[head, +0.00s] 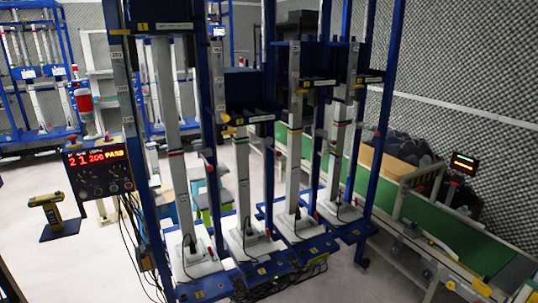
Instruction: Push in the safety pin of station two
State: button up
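A blue test rack (222,290) stands in the centre with several tall stations side by side. The first, at left, bears a yellow "1" tag (143,27). The second station's white column (243,185) stands just right of it on a white foot plate (252,243). A small yellow knob (228,130) sits on the post beside this second column, under a dark blue block. It may be the safety pin; whether it is in or out is too small to tell. My gripper is not in view.
A control box (98,170) with a red display reading "2 1 200 PASS" stands left of the rack. Cables hang at the rack's front left. A green conveyor (440,235) runs along the right. Floor at front left is clear.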

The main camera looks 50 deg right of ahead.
aim_at(278, 154)
jog(key=z, duration=0.1)
jog(key=i, duration=0.95)
jog(key=u, duration=0.05)
